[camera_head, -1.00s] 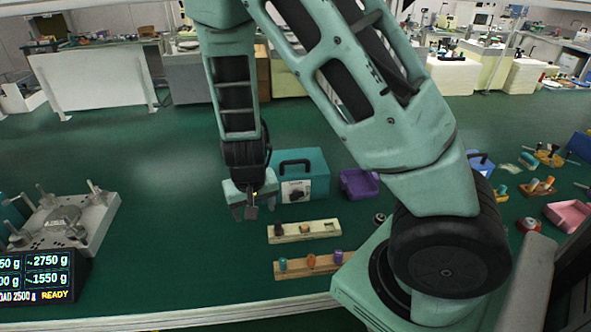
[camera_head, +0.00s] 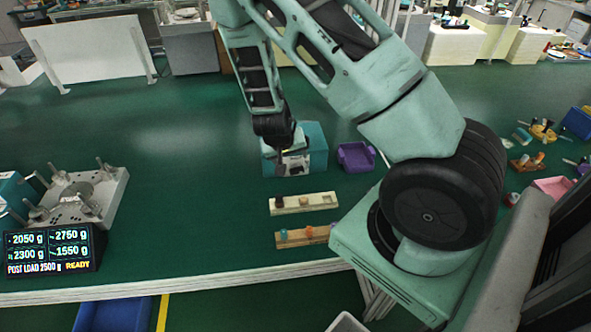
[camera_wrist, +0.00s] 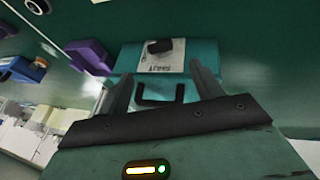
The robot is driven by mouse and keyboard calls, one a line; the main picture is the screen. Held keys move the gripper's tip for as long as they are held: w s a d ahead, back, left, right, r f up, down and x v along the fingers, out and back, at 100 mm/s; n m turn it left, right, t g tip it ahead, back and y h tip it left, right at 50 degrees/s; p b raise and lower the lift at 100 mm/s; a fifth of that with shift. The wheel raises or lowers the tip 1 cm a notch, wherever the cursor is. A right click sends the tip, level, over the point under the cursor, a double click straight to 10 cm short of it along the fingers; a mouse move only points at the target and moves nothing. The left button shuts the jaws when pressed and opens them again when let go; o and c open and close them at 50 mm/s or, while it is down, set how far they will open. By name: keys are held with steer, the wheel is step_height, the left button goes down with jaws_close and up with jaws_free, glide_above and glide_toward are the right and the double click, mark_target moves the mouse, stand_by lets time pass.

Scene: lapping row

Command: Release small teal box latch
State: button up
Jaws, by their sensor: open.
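The small teal box (camera_head: 317,146) stands on the green bench, with my gripper (camera_head: 281,165) in front of its left part and partly hiding it. In the wrist view the teal box (camera_wrist: 208,56) shows a pale printed label (camera_wrist: 172,64) and a black latch-like block (camera_wrist: 159,46) on it. A black handle (camera_wrist: 147,101) loops from the box's near edge in that view. My gripper (camera_wrist: 162,70) is open, its two fingers spread either side of the label and handle. Nothing is between the fingers; I cannot tell whether they touch the box. The latch is hidden in the head view.
A purple bin (camera_head: 356,157) sits close right of the box; it also shows in the wrist view (camera_wrist: 88,56). Two peg racks (camera_head: 322,201) (camera_head: 290,239) lie nearer the bench edge.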

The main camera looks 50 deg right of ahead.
mark_target(297, 170)
steer(key=p+x, duration=0.1)
steer(key=x, duration=0.9)
steer(key=shift+a, duration=0.1)
steer(key=c, duration=1)
steer(key=shift+f+b, duration=0.1)
steer(key=shift+b, duration=0.2)
